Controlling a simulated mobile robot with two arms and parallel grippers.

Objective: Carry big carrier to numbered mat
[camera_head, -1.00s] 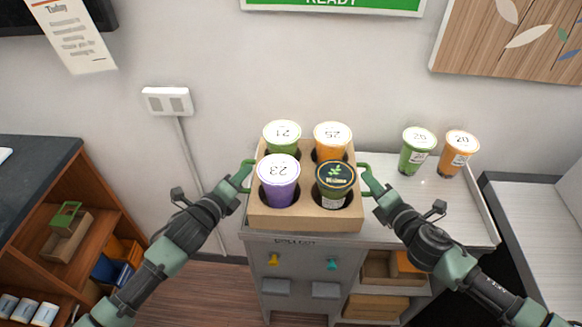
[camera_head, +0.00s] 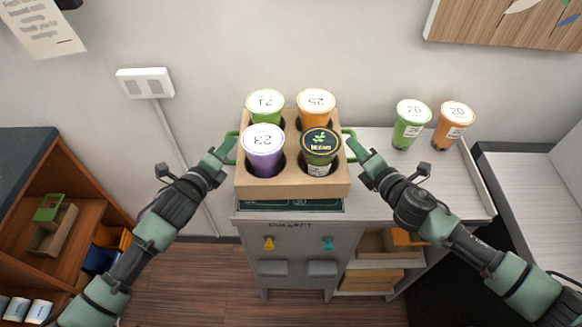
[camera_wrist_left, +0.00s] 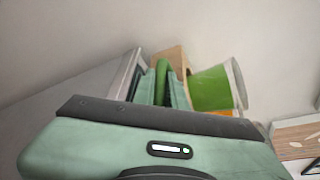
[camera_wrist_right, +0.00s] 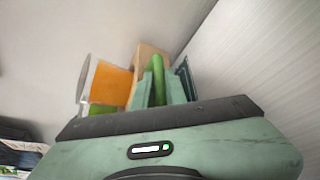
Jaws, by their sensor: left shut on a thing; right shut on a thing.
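The big cardboard carrier (camera_head: 292,188) is level above the counter, with green handles on both sides. It holds a green cup (camera_head: 265,104), an orange cup (camera_head: 316,105), a purple cup (camera_head: 264,152) and a dark-lidded cup (camera_head: 320,146). My left gripper (camera_head: 227,152) is shut on the left handle, also in the left wrist view (camera_wrist_left: 161,80). My right gripper (camera_head: 352,149) is shut on the right handle, also in the right wrist view (camera_wrist_right: 157,78). A dark green mat (camera_head: 290,205) shows as a strip below the carrier's front; the carrier hides the rest.
A green cup (camera_head: 411,123) and an orange cup (camera_head: 453,126) stand on the counter (camera_head: 400,180) to the right. The wall is close behind. A wooden shelf unit (camera_head: 85,205) is at the left.

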